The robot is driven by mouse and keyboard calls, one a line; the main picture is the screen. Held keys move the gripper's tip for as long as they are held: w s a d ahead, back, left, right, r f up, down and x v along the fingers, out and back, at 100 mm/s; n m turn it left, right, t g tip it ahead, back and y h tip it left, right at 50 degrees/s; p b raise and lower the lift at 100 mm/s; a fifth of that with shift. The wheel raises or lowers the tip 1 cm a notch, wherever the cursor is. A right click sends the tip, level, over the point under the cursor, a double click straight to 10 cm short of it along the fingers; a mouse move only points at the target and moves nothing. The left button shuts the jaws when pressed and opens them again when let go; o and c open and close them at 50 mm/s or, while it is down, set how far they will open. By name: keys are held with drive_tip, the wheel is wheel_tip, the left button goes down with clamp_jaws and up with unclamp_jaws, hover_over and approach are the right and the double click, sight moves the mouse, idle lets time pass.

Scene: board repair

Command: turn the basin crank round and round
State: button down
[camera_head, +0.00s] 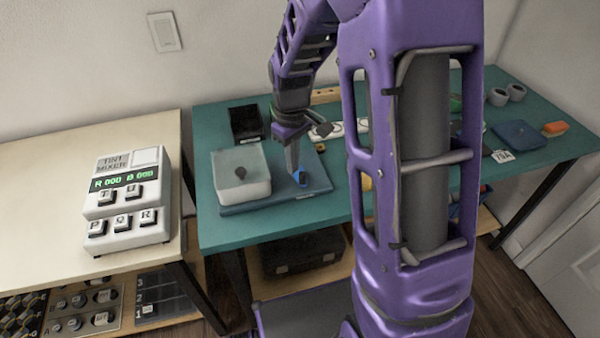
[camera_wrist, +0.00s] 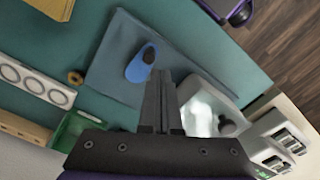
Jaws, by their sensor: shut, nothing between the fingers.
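The basin (camera_head: 242,172) is a pale box with a see-through top and a dark knob-like piece inside. It stands on the left of a blue-grey base plate (camera_head: 318,181) on the teal table. The crank (camera_head: 300,177) is a small blue arm on the plate, right of the basin. In the wrist view the blue crank (camera_wrist: 138,68) shows a dark knob at one end, and the basin (camera_wrist: 193,92) lies right of my fingers. My gripper (camera_head: 293,168) is shut and empty, pointing down beside the crank. In the wrist view my fingertips (camera_wrist: 161,75) appear close to the crank; contact cannot be told.
A tint mixer (camera_head: 125,200) stands on the cream table at left. A black box (camera_head: 246,122) sits behind the basin. In the wrist view a green tray (camera_wrist: 72,128) and a small orange ring (camera_wrist: 75,77) lie to the left. My purple arm hides the table's middle.

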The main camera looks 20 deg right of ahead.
sight(294, 188)
drive_tip(key=shift+f, duration=0.1)
idle(0.5)
drive_tip(key=shift+f, duration=1.85)
drive_tip(key=shift+s+f, duration=0.15)
drive_tip(key=shift+f, duration=0.25)
